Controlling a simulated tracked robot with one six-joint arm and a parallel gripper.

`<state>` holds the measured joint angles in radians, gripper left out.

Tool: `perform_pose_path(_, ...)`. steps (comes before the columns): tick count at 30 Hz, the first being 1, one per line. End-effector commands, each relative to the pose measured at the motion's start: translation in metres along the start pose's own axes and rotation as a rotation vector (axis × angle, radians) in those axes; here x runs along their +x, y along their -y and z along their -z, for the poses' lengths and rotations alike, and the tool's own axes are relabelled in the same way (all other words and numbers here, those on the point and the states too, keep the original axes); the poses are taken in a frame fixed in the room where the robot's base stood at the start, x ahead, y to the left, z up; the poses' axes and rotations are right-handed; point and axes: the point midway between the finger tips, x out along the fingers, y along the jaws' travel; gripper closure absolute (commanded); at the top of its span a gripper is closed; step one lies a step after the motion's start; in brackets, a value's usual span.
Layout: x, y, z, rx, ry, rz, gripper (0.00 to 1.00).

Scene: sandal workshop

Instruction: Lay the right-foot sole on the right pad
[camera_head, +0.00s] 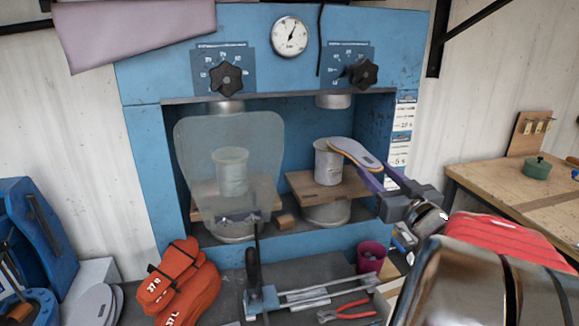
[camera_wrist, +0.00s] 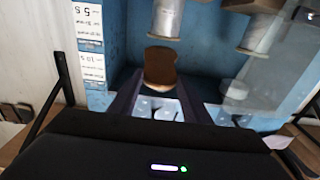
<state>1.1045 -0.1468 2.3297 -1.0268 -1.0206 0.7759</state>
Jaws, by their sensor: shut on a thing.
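A grey sole (camera_head: 353,151) with an orange-brown edge is held by one end in my gripper (camera_head: 374,172), whose two fingers are closed on it. It is raised above the right wooden board (camera_head: 303,186) of the blue press, and its far end overlaps a grey metal cylinder (camera_head: 326,163) in the picture. I cannot tell whether they touch. In the wrist view the brown sole (camera_wrist: 160,66) shows between the fingertips (camera_wrist: 160,86). The board rests on a round metal base (camera_head: 327,214). Any foot marking on the sole is not readable.
A clear guard (camera_head: 200,140) covers the left station. Red bundled pieces (camera_head: 182,283), a clamp-like tool (camera_head: 300,296), red-handled pliers (camera_head: 346,311) and a magenta cup (camera_head: 371,256) lie in front of the press. A wooden bench (camera_head: 500,190) stands at the right.

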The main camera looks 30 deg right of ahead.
Motion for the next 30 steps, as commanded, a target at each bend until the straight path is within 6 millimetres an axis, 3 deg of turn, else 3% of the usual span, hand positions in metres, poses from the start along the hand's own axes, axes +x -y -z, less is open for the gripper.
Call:
perform_pose_path(14, 0.011, 0.004, -0.001, 0.002, -0.001, 0.011, 0.76)
perform_pose_path(30, 0.049, 0.005, -0.006, 0.001, 0.000, 0.011, 0.76)
